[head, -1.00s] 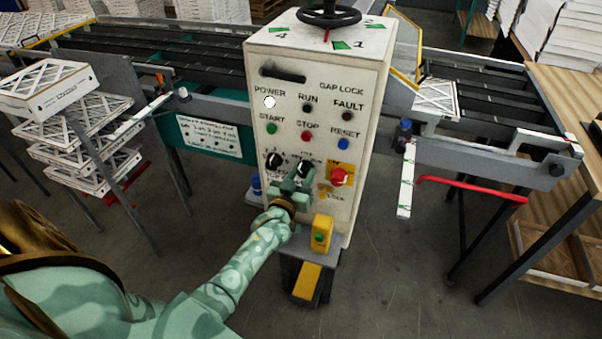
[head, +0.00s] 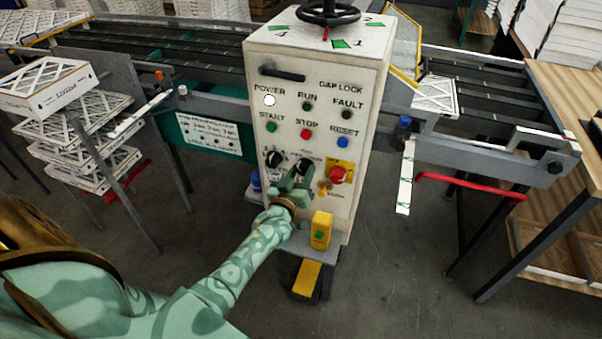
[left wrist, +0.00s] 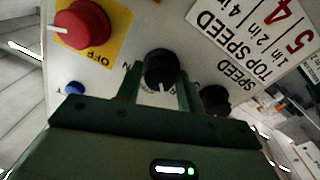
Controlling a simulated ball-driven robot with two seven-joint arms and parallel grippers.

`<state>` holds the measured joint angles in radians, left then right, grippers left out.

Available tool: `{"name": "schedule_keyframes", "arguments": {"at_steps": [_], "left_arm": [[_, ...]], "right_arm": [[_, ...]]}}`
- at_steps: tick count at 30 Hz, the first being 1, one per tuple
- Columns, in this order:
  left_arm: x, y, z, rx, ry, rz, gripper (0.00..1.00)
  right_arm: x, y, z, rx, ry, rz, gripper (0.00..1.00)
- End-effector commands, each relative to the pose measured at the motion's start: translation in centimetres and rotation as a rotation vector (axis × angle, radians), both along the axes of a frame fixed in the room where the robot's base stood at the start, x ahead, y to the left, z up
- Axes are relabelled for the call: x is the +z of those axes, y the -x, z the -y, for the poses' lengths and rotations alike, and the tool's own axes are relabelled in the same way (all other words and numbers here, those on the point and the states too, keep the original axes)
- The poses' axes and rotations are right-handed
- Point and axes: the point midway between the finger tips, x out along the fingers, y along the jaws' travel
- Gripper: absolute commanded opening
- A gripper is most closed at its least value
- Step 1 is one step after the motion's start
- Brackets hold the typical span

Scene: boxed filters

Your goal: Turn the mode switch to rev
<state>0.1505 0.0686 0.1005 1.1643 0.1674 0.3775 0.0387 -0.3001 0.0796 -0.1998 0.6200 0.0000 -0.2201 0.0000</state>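The mode switch (head: 303,168) is a black round knob with a white pointer, low on the front of the white control cabinet (head: 351,120). It shows in the left wrist view (left wrist: 160,68), its pointer toward my gripper's palm. My left gripper (head: 297,181) is at the panel, its green fingers (left wrist: 161,86) close against both sides of the knob; it appears shut on it. Most lettering around the knob is hidden by the gripper, so the marked position cannot be read. My right gripper is in neither view.
The black speed knob (head: 273,159) is just left of the switch, the red rotary switch on a yellow plate (head: 340,174) just right. A yellow box with a green button (head: 321,230) stands below. START, STOP and RESET buttons are above. Conveyors flank the cabinet.

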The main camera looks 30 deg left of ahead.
Motion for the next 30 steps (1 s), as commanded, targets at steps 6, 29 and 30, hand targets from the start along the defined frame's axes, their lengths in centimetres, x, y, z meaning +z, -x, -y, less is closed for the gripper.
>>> {"name": "schedule_keyframes", "arguments": {"at_steps": [6,29,30], "left_arm": [[0.1,-0.1,0.0,0.001,-0.001,0.002,0.55],[-0.7,13.2,2.5,0.001,-0.001,-0.001,0.55],[-0.7,13.8,2.6,0.001,-0.001,-0.001,0.55]], "right_arm": [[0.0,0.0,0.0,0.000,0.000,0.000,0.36],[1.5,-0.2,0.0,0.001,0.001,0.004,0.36],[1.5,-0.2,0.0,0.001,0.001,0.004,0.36]]}}
